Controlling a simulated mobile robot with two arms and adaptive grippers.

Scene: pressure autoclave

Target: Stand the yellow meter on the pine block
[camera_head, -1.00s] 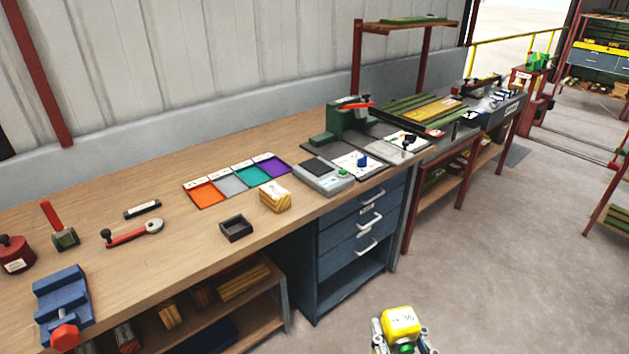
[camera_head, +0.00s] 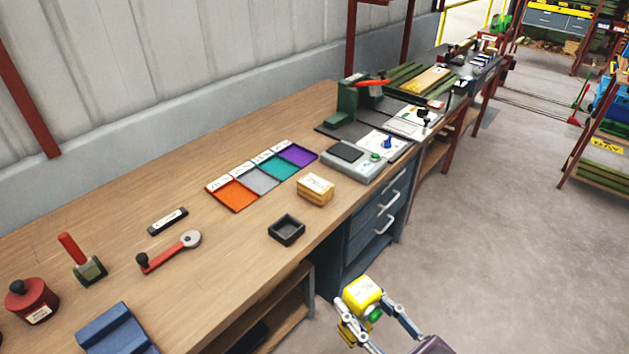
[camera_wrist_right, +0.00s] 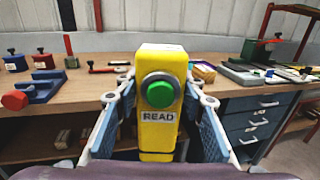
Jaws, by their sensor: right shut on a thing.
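The yellow meter (camera_head: 362,292) has a green button and is held by my right gripper (camera_head: 358,312), in front of the bench and away from it. In the right wrist view the meter (camera_wrist_right: 160,120) stands upright between the fingers of my right gripper (camera_wrist_right: 160,112), its READ label and green button facing the camera. My left gripper is not in view.
A small dark open box (camera_head: 286,230) lies just front-left of the block. A grey scale-like device (camera_head: 357,160) stands to its right. A red-handled crank (camera_head: 170,250) and a blue vise (camera_head: 115,330) are further left. The wooden bench (camera_head: 225,270) has bare room in front.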

